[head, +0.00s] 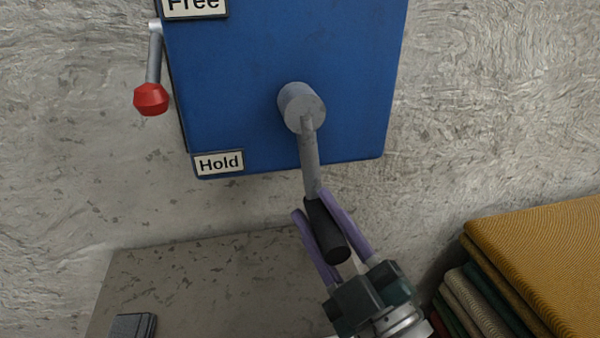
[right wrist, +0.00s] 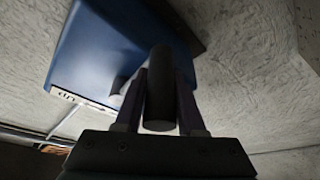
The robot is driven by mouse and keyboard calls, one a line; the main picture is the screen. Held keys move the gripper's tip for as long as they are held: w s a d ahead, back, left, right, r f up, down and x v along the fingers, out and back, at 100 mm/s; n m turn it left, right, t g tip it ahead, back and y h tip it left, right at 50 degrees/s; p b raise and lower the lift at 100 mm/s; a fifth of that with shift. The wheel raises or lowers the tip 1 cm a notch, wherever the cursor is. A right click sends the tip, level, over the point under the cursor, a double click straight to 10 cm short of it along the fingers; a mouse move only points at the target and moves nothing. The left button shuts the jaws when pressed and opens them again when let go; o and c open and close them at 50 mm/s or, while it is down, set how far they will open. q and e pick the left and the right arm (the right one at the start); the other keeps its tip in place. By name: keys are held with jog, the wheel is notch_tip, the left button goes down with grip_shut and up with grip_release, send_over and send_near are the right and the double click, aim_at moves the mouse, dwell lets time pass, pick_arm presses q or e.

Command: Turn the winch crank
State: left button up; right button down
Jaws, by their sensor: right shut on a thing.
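The winch is a blue box (head: 235,95) on the wall, with a round grey hub (head: 302,107) on its front. The winch crank's grey arm (head: 309,160) hangs down from the hub, leaning slightly right, and ends in a black handle (head: 326,232). My right gripper (head: 315,203) is shut on the black handle, with a purple finger on each side of it. In the right wrist view the handle (right wrist: 159,90) sits between the two fingers. The left gripper is in neither view.
A small lever with a red knob (head: 151,99) hangs at the box's left side, between the "Free" label (head: 195,6) and the "Hold" label (head: 218,163). A stack of folded rugs (head: 540,250) stands at the lower right. A grey surface (head: 200,285) lies below the box.

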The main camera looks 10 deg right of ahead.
aim_at(346, 267)
jog(key=shift+a+r, duration=0.4)
jog(key=shift+a, duration=0.05)
jog(key=c, duration=0.9)
grip_release()
jog(key=o, duration=0.4)
jog(key=shift+w, duration=0.3)
jog(key=shift+d, duration=0.1)
jog(key=shift+f, duration=0.1)
jog(key=shift+s+d, duration=0.1)
jog(key=shift+s, duration=0.05)
jog(key=p+v, duration=0.1)
jog(key=v, duration=0.8)
jog(key=shift+s+f, duration=0.2)
jog(key=shift+s, duration=0.05)
